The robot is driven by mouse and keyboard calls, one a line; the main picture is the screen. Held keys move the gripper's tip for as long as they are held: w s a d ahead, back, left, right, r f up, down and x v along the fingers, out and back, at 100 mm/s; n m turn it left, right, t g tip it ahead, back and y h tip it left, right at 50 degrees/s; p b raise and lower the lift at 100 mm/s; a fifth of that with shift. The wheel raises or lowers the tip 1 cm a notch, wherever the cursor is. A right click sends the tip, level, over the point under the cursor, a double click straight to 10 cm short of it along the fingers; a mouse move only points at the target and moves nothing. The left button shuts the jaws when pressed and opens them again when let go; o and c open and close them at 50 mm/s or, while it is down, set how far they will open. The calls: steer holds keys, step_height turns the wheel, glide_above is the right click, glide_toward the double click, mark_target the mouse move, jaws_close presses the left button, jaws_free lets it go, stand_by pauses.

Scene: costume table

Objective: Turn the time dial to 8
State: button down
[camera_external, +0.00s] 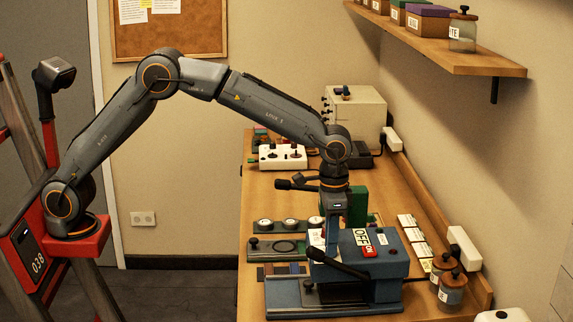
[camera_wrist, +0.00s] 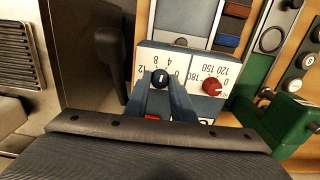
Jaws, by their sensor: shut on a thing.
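The time dial (camera_wrist: 160,77) is a small dark knob on a white panel (camera_wrist: 190,62) in the wrist view, with 4, 8 and 12 printed around it. A pale mark shows on the knob, but I cannot tell exactly which number it points to. My gripper (camera_wrist: 166,84) is shut on the dial, its two blue-grey fingers on either side. In the external view my gripper (camera_external: 332,248) points straight down at the front of the blue press (camera_external: 382,262), where the dial is hidden.
A red knob (camera_wrist: 212,86) with a 120–180 scale sits close beside the dial. A red OFF switch (camera_external: 369,251) is on the press top. A dark lever (camera_external: 338,264) crosses the press front. Jars (camera_external: 452,288) stand to the right, and a green machine (camera_wrist: 280,105) is nearby.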

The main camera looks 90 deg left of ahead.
steer(key=n, duration=0.6)
steer(key=shift+r, duration=0.1)
steer(key=shift+w+n, duration=0.1)
steer(key=shift+n, duration=0.2)
stand_by(0.3)
steer(key=c, duration=1.5)
jaws_free()
steer(key=shift+r+b, duration=1.4)
steer(key=shift+r, duration=2.5)
